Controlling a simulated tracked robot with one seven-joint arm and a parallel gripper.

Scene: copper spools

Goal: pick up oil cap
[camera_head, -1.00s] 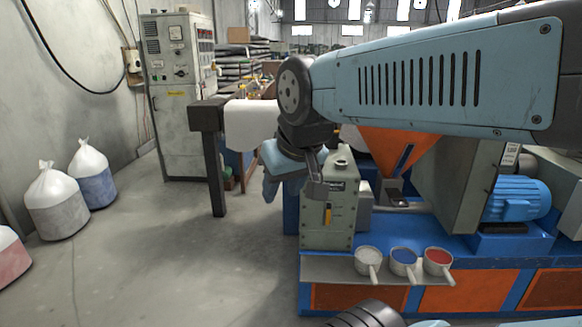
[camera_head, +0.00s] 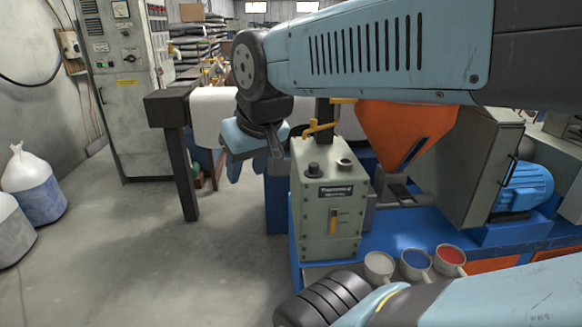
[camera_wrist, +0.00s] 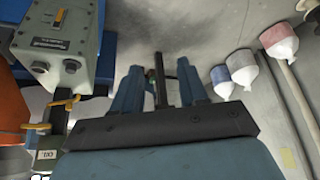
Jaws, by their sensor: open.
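A grey-green box unit (camera_head: 330,205) with a nameplate and an orange gauge stands at the blue machine's left end. On its top are a dark knob-like cap (camera_head: 313,169) and a second round fitting (camera_head: 345,163) with a lighter top. I cannot tell for certain which is the oil cap.
A yellow-handled pipe (camera_head: 322,128) rises behind the box, near an orange hopper (camera_head: 405,130). Three cups (camera_head: 416,263) sit at the box's front right. A dark-legged stand (camera_head: 178,150) is behind my gripper. Floor on the left is clear, with bags (camera_head: 38,185) beyond.

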